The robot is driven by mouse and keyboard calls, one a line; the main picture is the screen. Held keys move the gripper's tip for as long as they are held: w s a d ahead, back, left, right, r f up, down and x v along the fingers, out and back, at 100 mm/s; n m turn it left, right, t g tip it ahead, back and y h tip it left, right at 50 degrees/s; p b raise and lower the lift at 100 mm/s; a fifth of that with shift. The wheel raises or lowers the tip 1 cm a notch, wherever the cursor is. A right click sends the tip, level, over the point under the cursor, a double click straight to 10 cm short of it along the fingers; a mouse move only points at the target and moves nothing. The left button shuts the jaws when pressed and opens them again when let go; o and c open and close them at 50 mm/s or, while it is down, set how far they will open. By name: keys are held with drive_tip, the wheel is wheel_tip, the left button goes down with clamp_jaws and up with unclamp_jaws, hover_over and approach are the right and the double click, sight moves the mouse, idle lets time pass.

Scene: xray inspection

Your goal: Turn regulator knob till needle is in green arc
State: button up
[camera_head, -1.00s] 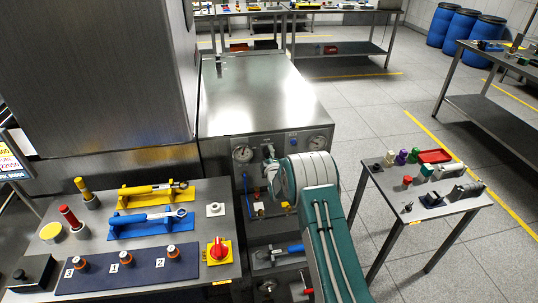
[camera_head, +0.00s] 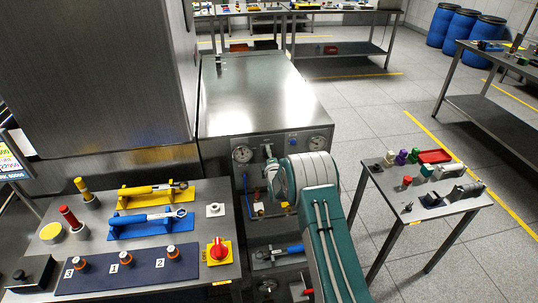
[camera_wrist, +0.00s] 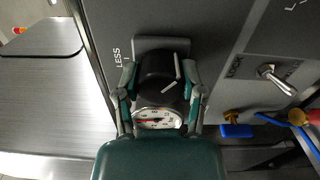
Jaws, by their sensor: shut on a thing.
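The regulator knob (camera_wrist: 162,70) is black with a pale pointer mark and sits on the grey panel in the wrist view. My gripper (camera_wrist: 163,85) is shut on it, with one finger on each side. A round gauge (camera_wrist: 158,118) with a white face and a red needle shows just below the knob in the wrist view. Its arc colours are too small to tell, and its lower part is hidden by my gripper. In the head view my arm hides the knob, and only part of my gripper (camera_head: 272,168) shows by the panel.
A toggle switch (camera_wrist: 276,78) marked LOCK is right of the knob. A brass valve with a blue tag (camera_wrist: 236,131) and a red and yellow fitting with a blue hose (camera_wrist: 300,118) are lower right. Two dial gauges (camera_head: 242,154) (camera_head: 318,143) sit on the cabinet front.

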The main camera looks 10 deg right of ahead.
drive_tip(key=shift+a+f, duration=0.15)
drive_tip(key=shift+f, duration=0.15)
drive_tip(key=o, duration=1.1)
drive_tip(key=shift+o, duration=0.2)
drive_tip(key=shift+r, duration=0.15)
drive_tip(key=s, duration=1.2)
